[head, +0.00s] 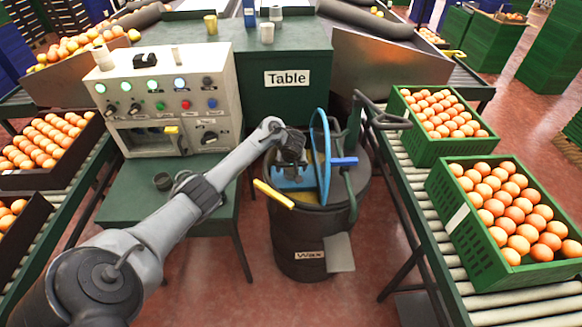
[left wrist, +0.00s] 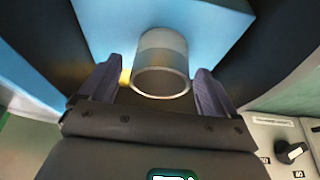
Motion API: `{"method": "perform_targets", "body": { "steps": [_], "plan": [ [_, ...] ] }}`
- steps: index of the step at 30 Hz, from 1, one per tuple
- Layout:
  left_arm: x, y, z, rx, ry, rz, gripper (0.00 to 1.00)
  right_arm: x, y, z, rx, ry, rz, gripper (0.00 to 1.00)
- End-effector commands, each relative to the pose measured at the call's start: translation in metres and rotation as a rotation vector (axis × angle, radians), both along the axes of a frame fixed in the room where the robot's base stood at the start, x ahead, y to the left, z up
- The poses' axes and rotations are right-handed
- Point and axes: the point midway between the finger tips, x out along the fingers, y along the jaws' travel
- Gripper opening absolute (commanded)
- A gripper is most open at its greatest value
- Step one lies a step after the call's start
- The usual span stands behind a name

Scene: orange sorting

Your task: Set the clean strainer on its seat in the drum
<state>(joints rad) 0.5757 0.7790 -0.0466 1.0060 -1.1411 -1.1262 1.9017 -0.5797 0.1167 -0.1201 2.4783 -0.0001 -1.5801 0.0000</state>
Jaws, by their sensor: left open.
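The dark drum (head: 297,240), labelled Wax, stands in the middle with its top open. A light blue block (head: 293,184) and an upright blue ring (head: 318,150) show at its mouth. My left gripper (head: 290,168) is over the drum's left side, pointing down at the blue block. In the left wrist view its two fingers (left wrist: 158,90) are open, one on each side of a short grey cylinder (left wrist: 162,62) against the blue surface (left wrist: 105,25). I cannot tell whether this cylinder is the strainer, or whether the fingers touch it. My right gripper is not in view.
A yellow handle (head: 273,194) and a blue-gripped lever (head: 343,162) stick out at the drum's rim. A control box (head: 165,95) stands left on a green table. Green crates of oranges (head: 470,265) line the right conveyor. Several cups stand on the rear table (head: 290,78).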

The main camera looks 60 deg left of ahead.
Motion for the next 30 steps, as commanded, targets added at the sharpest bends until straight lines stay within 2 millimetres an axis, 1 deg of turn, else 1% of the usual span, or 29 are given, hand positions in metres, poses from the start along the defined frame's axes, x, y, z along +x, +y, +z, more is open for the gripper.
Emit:
{"method": "perform_targets", "body": {
  "steps": [1, 6, 12, 15, 21, 30],
  "plan": [
    [-0.001, -0.003, 0.013, 0.0, 0.0, -0.001, 0.91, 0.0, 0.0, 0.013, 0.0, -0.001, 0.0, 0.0],
    [-0.006, -0.012, 0.041, 0.0, 0.0, -0.001, 0.91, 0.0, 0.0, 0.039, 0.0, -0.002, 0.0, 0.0],
    [-0.012, -0.023, 0.07, -0.001, 0.0, 0.0, 0.91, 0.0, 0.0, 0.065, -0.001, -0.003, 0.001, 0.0],
    [-0.015, -0.027, 0.08, -0.001, 0.001, -0.001, 0.91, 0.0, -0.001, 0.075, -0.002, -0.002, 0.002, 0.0],
    [-0.018, -0.033, 0.094, 0.0, 0.002, -0.001, 0.91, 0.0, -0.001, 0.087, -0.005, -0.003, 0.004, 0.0],
    [-0.019, -0.035, 0.097, 0.0, 0.001, 0.0, 0.91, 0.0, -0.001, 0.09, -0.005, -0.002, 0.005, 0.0]
  ]
}}
